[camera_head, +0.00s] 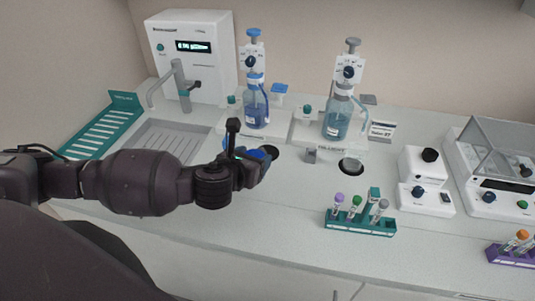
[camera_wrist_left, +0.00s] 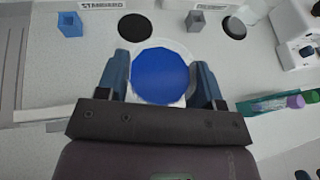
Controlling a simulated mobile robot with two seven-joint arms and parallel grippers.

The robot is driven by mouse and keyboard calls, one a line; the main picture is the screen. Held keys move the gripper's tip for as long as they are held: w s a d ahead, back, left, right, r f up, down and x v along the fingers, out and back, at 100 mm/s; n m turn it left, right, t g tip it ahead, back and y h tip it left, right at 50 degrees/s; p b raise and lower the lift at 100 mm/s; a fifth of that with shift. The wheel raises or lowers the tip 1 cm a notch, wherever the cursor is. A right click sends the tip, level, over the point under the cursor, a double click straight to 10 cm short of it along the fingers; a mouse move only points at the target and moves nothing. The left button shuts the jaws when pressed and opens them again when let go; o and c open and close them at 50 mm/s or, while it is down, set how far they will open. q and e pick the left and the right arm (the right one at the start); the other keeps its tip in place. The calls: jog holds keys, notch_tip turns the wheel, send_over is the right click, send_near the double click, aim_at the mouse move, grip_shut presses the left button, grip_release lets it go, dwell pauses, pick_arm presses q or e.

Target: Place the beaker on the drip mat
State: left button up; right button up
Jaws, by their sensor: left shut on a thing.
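My left gripper (camera_head: 262,160) is shut on the beaker (camera_wrist_left: 160,76), which shows from above as a round blue face with a pale rim between the fingers. In the head view the gripper hides most of it. Two black round mats lie on the counter under the bottle dispensers; I cannot tell which is the drip mat. The left mat (camera_head: 271,152) is just beyond the gripper and shows in the wrist view (camera_wrist_left: 134,27) beyond the beaker. My right gripper is not in view.
A blue-topped dispenser (camera_head: 255,100) and a grey-topped dispenser (camera_head: 338,115) stand behind the mats. A grey block (camera_head: 311,156) sits between the mats. A green tube rack (camera_head: 360,226) stands in front on the right. A sink (camera_head: 165,138) lies left. The front counter middle is clear.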

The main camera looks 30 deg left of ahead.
pick_arm(q)
jog(key=a+f+m+h, duration=0.1)
jog(key=m+h, duration=0.1)
jog(key=a+f+m+g+h, duration=0.1)
jog(key=m+h, duration=0.1)
jog(key=a+f+m+h, duration=0.1)
jog(key=m+h, duration=0.1)
jog(key=shift+w+f+g+h+b, duration=0.15)
jog(key=shift+f+g+h+b, duration=0.15)
jog(key=shift+g+b, duration=0.1)
jog(key=shift+s+d+f+m+g+h, duration=0.1)
jog(key=shift+s+d+m+g+h, duration=0.25)
jog(key=shift+d, duration=0.2)
jog(key=shift+s+d+f+m+g+h, duration=0.15)
jog(key=shift+s+d+m+h, duration=0.1)
jog(key=shift+d+m+h, duration=0.25)
jog(key=shift+w+r, duration=0.1)
jog(key=shift+w, duration=0.2)
jog(key=shift+w+a+f+p, duration=0.15)
jog(key=shift+w+a+f, duration=0.5)
jog(key=shift+w, duration=2.1)
jog(key=shift+w+a+f+p, duration=0.1)
jog(key=shift+w+a+f, duration=0.6)
jog(key=shift+w, duration=2.1)
jog(key=shift+w+a+f+p, duration=0.15)
jog(key=shift+w+a+f, duration=0.5)
jog(key=shift+w, duration=2.1)
jog(key=shift+a+r, duration=0.15)
